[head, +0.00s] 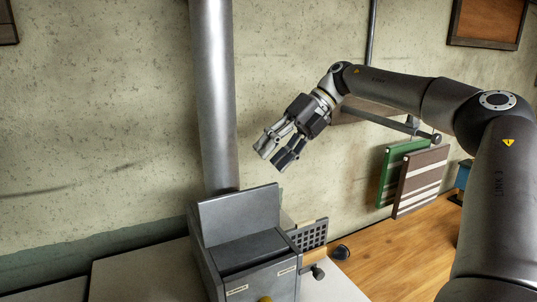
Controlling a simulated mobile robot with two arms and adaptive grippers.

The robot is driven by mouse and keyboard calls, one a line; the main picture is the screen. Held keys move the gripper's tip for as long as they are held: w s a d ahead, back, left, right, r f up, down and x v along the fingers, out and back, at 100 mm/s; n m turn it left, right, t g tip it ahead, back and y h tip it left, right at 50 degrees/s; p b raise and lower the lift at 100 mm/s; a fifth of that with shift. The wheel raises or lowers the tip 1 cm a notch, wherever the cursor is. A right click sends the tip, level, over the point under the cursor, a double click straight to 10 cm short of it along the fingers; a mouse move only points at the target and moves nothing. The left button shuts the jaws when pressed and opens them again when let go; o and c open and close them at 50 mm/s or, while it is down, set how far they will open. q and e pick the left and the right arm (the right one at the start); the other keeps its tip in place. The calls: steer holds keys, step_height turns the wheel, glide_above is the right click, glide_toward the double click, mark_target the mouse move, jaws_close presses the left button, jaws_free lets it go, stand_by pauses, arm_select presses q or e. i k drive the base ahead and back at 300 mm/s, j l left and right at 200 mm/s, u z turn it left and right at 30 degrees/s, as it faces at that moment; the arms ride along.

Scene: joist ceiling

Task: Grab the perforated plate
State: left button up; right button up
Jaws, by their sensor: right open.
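The perforated plate (313,235) is a small grey panel with a grid of square holes. It stands upright at the right side of a grey metal machine, and its left part is hidden behind the machine. My right gripper (273,157) is open and empty. It hangs in front of the wall, up and to the left of the plate in the picture, and is clear of it. My left gripper is not in view.
The grey machine (240,246) has a raised back panel and a yellow knob. A thick metal pipe (213,95) rises behind it. Green (389,178) and brown striped boards (420,182) hang at the right above a wooden worktop (395,250). A dark round knob (341,253) lies near the plate.

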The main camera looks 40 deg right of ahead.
mark_target(307, 235)
steer(key=k+j, duration=0.2)
steer(key=k, duration=0.3)
steer(key=k+j, duration=0.15)
steer(key=k, duration=0.35)
